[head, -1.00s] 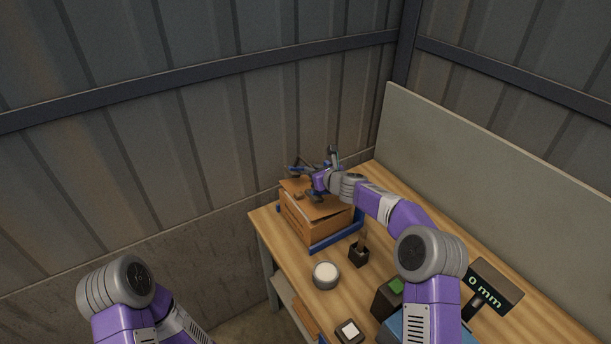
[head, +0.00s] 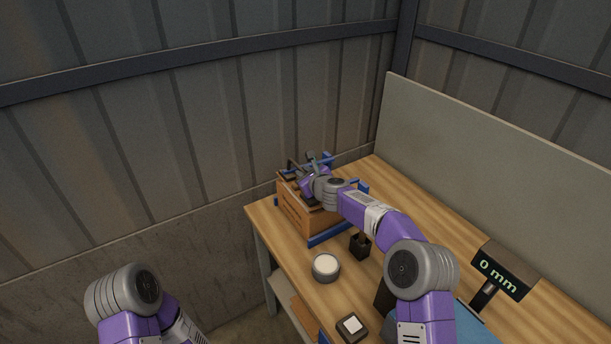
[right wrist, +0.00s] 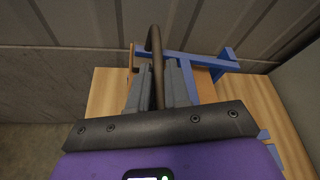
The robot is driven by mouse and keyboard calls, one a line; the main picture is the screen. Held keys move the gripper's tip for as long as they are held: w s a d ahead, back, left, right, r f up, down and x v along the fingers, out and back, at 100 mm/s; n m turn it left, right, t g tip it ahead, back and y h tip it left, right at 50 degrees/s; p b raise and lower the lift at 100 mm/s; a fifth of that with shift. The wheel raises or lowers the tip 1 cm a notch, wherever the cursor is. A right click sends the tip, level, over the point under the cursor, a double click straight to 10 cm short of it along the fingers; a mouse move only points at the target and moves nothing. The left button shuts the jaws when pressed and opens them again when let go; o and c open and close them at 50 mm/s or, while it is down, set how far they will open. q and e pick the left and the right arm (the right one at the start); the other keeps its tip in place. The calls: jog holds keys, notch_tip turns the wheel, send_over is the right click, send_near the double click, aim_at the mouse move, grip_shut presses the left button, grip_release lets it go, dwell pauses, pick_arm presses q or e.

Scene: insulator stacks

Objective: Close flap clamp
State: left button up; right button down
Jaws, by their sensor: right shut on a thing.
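A brown carton (head: 301,217) stands in a blue frame (head: 330,236) at the far left end of the workbench. Blue bars of the frame rise beside and behind the carton, and one shows in the right wrist view (right wrist: 200,62). My right gripper (right wrist: 156,68) is over the carton top, and in the head view it (head: 303,180) covers much of that top. Its grey fingers are shut on a dark curved bar (right wrist: 154,38), which looks like the flap clamp's handle. How the clamp sits on the flaps is hidden. My left gripper is out of view.
On the workbench (head: 397,199), a white-topped round piece (head: 326,266), a black holder (head: 360,246) and a small box with a white top (head: 351,327) stand nearer me. A "0 mm" display (head: 499,273) stands at right. A panel (head: 480,165) borders the bench.

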jog(key=shift+r, duration=0.15)
jog(key=c, duration=1.2)
grip_release()
jog(key=shift+o, duration=0.2)
jog(key=shift+s+d+b, duration=0.3)
jog(key=shift+s+b, duration=0.2)
jog(key=shift+b, duration=0.1)
jog(key=b+v, duration=0.2)
jog(key=v, duration=0.2)
jog(key=shift+s+d+r, duration=0.1)
jog(key=shift+s+r, duration=0.05)
jog(key=shift+s, duration=0.2)
jog(key=shift+s+d+r+b, duration=0.1)
jog(key=shift+s+r+b, duration=0.25)
jog(key=shift+s, duration=0.4)
